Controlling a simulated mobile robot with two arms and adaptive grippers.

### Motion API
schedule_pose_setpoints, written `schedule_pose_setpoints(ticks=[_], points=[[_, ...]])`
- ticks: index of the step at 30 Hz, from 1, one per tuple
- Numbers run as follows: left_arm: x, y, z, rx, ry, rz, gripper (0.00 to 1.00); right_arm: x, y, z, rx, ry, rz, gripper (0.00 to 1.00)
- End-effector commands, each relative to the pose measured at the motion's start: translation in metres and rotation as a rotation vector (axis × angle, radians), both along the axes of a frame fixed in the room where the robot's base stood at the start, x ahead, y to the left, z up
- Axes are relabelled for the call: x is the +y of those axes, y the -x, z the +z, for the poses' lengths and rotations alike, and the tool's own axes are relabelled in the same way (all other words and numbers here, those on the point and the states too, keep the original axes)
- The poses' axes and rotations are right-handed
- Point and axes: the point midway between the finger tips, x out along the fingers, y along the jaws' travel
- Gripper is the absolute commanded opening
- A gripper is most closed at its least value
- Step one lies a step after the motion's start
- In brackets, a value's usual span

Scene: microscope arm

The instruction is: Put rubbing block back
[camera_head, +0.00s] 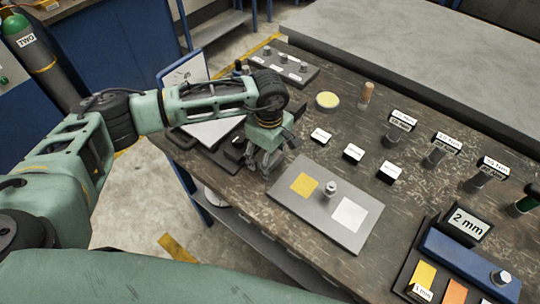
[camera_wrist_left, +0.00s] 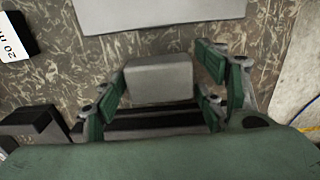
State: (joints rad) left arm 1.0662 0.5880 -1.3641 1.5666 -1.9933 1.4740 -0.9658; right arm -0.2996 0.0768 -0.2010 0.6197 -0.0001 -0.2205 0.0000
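A plain grey block (camera_wrist_left: 160,82), likely the rubbing block, lies between the fingers of my left gripper (camera_wrist_left: 165,90) in the left wrist view. Finger pads flank its left and right sides; I cannot tell if they press on it. In the head view my left gripper (camera_head: 268,160) points down near the table's front edge, just left of a grey plate (camera_head: 322,232). The block is not clearly visible there, hidden by the gripper. The plate carries a yellow square (camera_head: 304,184), a white square (camera_head: 349,214) and a small metal knob (camera_head: 330,188). My right gripper is not in view.
Several small labelled black blocks (camera_head: 354,153) stand behind the plate. A round yellow dish (camera_head: 327,101) and a wooden peg (camera_head: 366,95) stand farther back.

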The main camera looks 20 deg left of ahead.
Motion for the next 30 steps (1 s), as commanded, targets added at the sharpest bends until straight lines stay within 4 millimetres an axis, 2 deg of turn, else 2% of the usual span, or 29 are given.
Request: schedule_pose_setpoints(ticks=[10, 14, 15, 17, 27, 30], points=[[0.0, 0.0, 0.001, 0.0, 0.0, 0.0, 0.73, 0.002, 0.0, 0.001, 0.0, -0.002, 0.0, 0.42], [0.0, 0.0, 0.006, 0.0, 0.0, 0.0, 0.73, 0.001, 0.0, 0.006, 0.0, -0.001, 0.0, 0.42], [0.0, -0.001, 0.009, -0.003, 0.001, 0.0, 0.73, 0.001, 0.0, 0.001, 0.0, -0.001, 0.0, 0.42], [0.0, -0.002, 0.019, -0.005, 0.001, 0.0, 0.73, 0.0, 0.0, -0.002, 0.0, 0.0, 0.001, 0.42], [0.0, 0.0, 0.091, -0.006, 0.001, -0.001, 0.73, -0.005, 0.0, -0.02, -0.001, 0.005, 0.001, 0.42], [0.001, 0.0, 0.107, -0.004, 0.0, 0.001, 0.73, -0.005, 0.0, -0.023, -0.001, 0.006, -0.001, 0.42]])
